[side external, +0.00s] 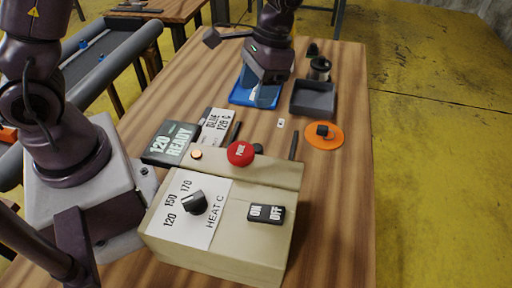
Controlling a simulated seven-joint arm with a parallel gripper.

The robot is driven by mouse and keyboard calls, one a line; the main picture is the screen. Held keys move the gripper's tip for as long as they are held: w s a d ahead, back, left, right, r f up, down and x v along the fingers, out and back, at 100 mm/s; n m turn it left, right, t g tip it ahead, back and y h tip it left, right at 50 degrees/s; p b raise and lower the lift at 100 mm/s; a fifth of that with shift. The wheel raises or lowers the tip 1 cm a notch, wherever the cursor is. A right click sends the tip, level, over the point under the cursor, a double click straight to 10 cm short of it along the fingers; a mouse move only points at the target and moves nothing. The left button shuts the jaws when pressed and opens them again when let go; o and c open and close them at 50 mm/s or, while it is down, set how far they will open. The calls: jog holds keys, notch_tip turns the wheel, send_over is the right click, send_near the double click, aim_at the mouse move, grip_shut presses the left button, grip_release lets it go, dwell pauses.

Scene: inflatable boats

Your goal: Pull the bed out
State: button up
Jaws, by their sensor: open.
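A beige heating machine (240,245) stands at the front of the wooden table, with a temperature dial (194,202), an ON/OFF switch (266,213) and a red button (241,153). Two short dark bars, a left one (235,132) and a right one (293,146), stick out past its far edge. I cannot make out a bed clearly; the machine's far side is hidden. My gripper (265,85) is beyond the machine, pointing down above a flat blue piece (238,96), apart from the machine. Its fingertips are hard to make out.
A dark grey tray (313,99), a dark cup (319,69) and an orange disc (324,136) with a black block (322,130) lie at the right. A "120 READY" sign (171,144) and a label card (215,127) lie left. Bare wood separates gripper and machine.

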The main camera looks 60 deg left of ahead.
jog(key=g, duration=0.1)
send_near(257, 146)
jog(key=r, duration=0.2)
jog(key=w, duration=0.1)
jog(key=x, duration=1.3)
jog(key=shift+s+d+r, duration=0.1)
jog(key=shift+s+d, duration=0.1)
grip_shut()
jog(key=shift+w+a, duration=0.1)
